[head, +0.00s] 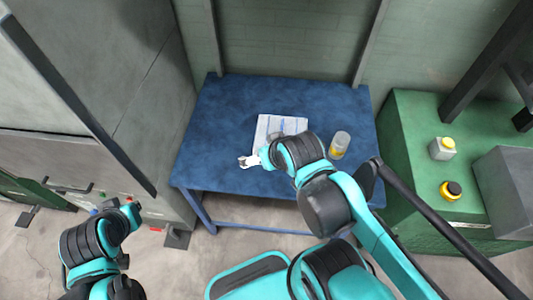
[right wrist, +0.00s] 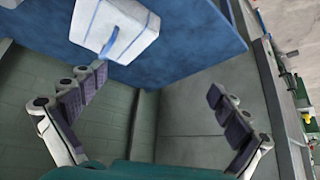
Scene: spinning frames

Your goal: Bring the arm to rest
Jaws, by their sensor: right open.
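My right arm reaches from the lower right over the blue table (head: 225,115) in the head view. My right gripper (head: 248,161) is above the table's front left part, just left of my wrist. In the right wrist view my right gripper (right wrist: 157,78) has its two dark-padded fingers spread wide with nothing between them. My left arm (head: 85,245) is bent at the lower left, off the table; its gripper cannot be made out.
A white printed item (head: 275,125) lies on the table, partly behind my right wrist. A clear container with a yellow band (head: 340,145) stands right of it.

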